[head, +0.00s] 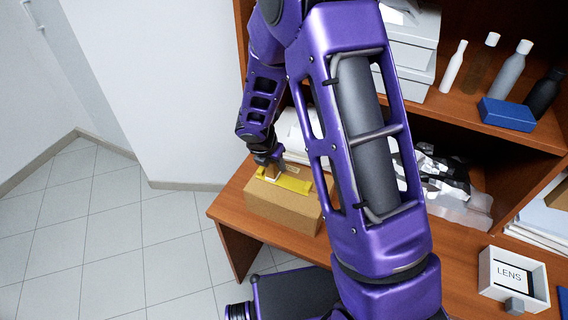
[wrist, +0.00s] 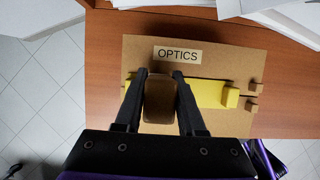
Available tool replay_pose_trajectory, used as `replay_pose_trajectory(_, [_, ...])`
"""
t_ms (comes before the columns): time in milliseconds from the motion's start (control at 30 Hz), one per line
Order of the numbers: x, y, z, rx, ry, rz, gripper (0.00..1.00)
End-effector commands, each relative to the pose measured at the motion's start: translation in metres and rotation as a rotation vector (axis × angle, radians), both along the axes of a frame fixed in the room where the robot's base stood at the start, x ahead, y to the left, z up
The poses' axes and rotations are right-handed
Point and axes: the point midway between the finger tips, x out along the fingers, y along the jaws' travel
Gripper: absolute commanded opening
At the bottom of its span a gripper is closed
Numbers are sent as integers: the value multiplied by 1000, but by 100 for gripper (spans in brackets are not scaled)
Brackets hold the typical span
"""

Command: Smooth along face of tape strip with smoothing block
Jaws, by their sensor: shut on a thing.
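A cardboard box (wrist: 222,58) labelled OPTICS lies on the wooden table; the head view also shows this box (head: 262,205) at the table's left end. A yellow tape strip (wrist: 206,94) runs left to right along the box top, with a raised yellow piece (wrist: 231,98) at its right end. My gripper (wrist: 161,76) is shut on a brown smoothing block (wrist: 159,102), a finger on each side. The block is over the strip and hides part of it. Whether it touches the strip cannot be told. In the head view my gripper (head: 269,165) is over the box.
Two small brown tabs (wrist: 254,96) stand at the box's right edge. White papers (wrist: 285,18) lie behind the box. A shelf (head: 540,130) holds bottles, boxes and a blue case (head: 507,114). A white LENS box (head: 514,277) stands on the table at right. Floor is left.

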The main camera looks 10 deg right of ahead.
Motion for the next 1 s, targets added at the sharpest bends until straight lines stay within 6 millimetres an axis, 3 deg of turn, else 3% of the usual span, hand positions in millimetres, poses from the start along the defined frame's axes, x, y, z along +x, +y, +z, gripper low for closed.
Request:
replay_pose_trajectory(333, [0,3,-1,4,3,2,0])
replay_pose_trajectory(767, [0,1,51,3,0,-1,0])
replay_pose_trajectory(1000, [0,2,68,3,-1,-1,0])
